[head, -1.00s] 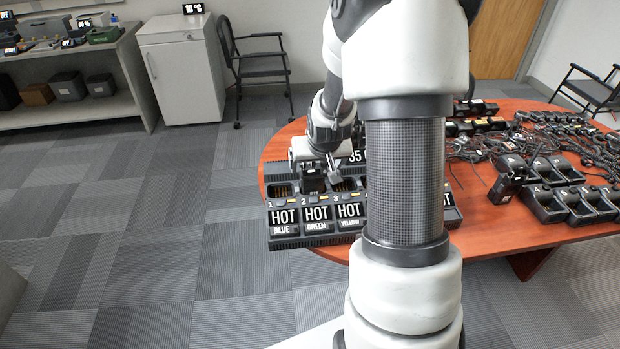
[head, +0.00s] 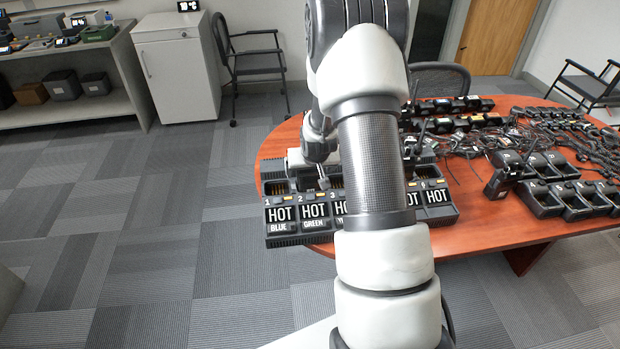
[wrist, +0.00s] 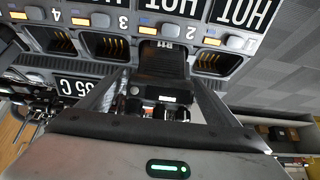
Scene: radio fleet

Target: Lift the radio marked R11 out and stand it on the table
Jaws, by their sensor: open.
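The black radio marked R11 (wrist: 163,62) stands in a bay of the multi-bay charger (head: 287,240), between empty bays. Its label shows upside down in the wrist view, and its knobs point toward my gripper. My gripper (wrist: 158,84) is open, with one finger on each side of the radio's top. I cannot tell whether the fingers touch it. In the head view my gripper (head: 322,172) is over the charger's left part, and my arm hides the charger's middle bays.
The charger sits at the left front edge of the red-brown table (head: 470,238). Another charger bank (head: 548,200), cables and more radios crowd the table's right side. Some bare tabletop lies right of the charger, in front of the other bank.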

